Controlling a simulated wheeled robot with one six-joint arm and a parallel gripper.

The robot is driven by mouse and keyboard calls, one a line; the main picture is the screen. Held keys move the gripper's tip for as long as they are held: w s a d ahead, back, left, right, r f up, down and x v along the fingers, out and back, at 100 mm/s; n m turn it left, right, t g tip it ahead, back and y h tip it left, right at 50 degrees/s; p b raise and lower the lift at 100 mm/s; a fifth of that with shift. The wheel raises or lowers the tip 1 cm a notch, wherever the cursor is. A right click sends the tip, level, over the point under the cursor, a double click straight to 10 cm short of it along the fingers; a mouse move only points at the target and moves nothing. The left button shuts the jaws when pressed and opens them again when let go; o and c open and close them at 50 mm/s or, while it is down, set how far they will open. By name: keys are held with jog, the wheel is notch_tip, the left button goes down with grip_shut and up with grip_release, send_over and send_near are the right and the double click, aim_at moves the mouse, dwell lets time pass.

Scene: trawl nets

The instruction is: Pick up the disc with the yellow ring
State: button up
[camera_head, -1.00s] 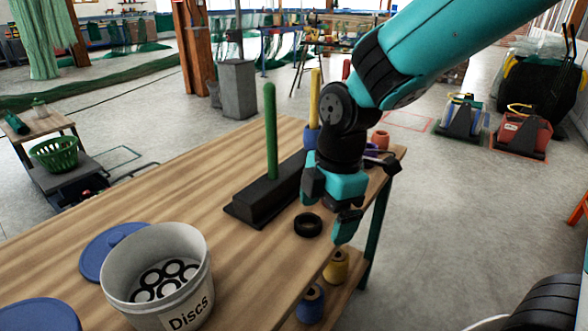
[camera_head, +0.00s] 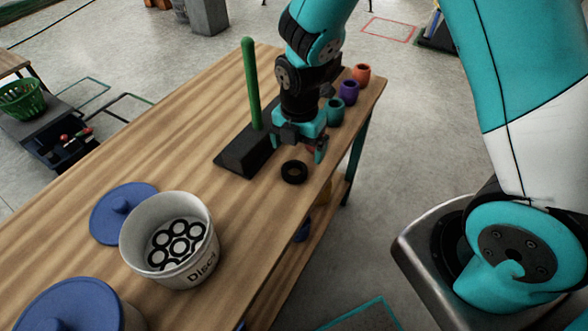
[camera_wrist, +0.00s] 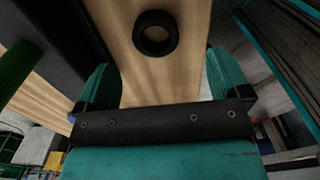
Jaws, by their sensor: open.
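No disc with a yellow ring shows in these frames. The white bucket (camera_head: 140,247) marked "Discs" holds several discs (camera_head: 178,230) with black rings and pale centres. A plain black ring-shaped piece (camera_head: 294,181) lies flat on the wooden table; it also shows in the wrist view (camera_wrist: 155,51). My gripper (camera_head: 298,147) is open and points down over the table, just behind the black piece and apart from it. In the wrist view its fingers (camera_wrist: 160,78) are spread with nothing between them.
A black base (camera_head: 235,155) with a green peg (camera_head: 251,85) stands left of my gripper. A blue lid (camera_head: 108,222) and a blue-lidded container (camera_head: 70,305) are near the bucket. Small coloured pots (camera_head: 348,92) line the far right end. The left table surface (camera_head: 150,150) is clear.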

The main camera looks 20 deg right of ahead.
aim_at(295, 173)
jog(key=f, duration=0.7)
jog(key=shift+w+a+f+p, duration=0.1)
jog(key=shift+w+a+p, duration=0.1)
jog(key=shift+a+p, duration=0.15)
jog(key=c, duration=1)
